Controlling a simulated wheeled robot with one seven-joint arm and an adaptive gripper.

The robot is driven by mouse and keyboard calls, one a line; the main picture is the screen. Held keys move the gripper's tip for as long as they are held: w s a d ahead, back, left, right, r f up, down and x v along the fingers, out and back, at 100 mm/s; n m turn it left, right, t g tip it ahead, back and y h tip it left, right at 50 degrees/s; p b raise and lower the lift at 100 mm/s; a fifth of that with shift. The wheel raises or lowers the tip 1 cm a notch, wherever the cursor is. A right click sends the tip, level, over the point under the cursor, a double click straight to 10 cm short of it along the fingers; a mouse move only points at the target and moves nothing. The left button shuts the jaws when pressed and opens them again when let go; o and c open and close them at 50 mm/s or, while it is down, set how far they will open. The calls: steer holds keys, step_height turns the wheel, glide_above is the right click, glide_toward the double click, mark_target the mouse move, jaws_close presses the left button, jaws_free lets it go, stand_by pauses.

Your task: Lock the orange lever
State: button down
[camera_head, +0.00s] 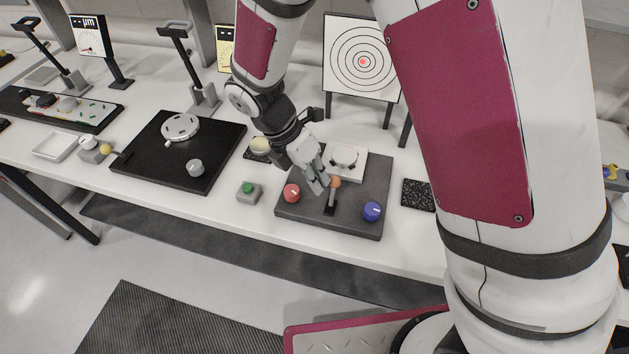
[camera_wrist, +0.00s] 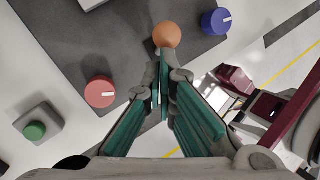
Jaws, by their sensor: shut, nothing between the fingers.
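The orange lever (camera_head: 335,182) stands on the dark grey fixture plate (camera_head: 355,222), its ball at the top and a dark stem running down to a small black base near the front edge. In the wrist view the orange ball (camera_wrist: 167,35) is just beyond my fingertips. My gripper (camera_head: 323,186) is shut and empty, pointing down immediately left of the lever in the head view. In the wrist view its teal fingers (camera_wrist: 167,80) come together just below the ball; whether they touch the lever I cannot tell. The fingers hide most of the stem in the wrist view.
A red knob (camera_head: 292,192) is left of the lever and a blue knob (camera_head: 372,211) right of it. A white mirror mount (camera_head: 345,160) stands behind. A green button (camera_head: 248,190) is left of the plate. A black plate (camera_head: 180,160) with a white round part lies further left.

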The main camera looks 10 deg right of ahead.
steer(key=shift+w+d, duration=0.2)
steer(key=shift+w, duration=0.35)
steer(key=shift+s+a+f, duration=0.1)
steer(key=shift+s+a, duration=0.2)
steer(key=shift+s, duration=0.45)
steer(key=s+a+v, duration=0.1)
steer(key=v, duration=1.2)
steer(key=shift+w+f, duration=0.15)
steer(key=shift+w, duration=0.05)
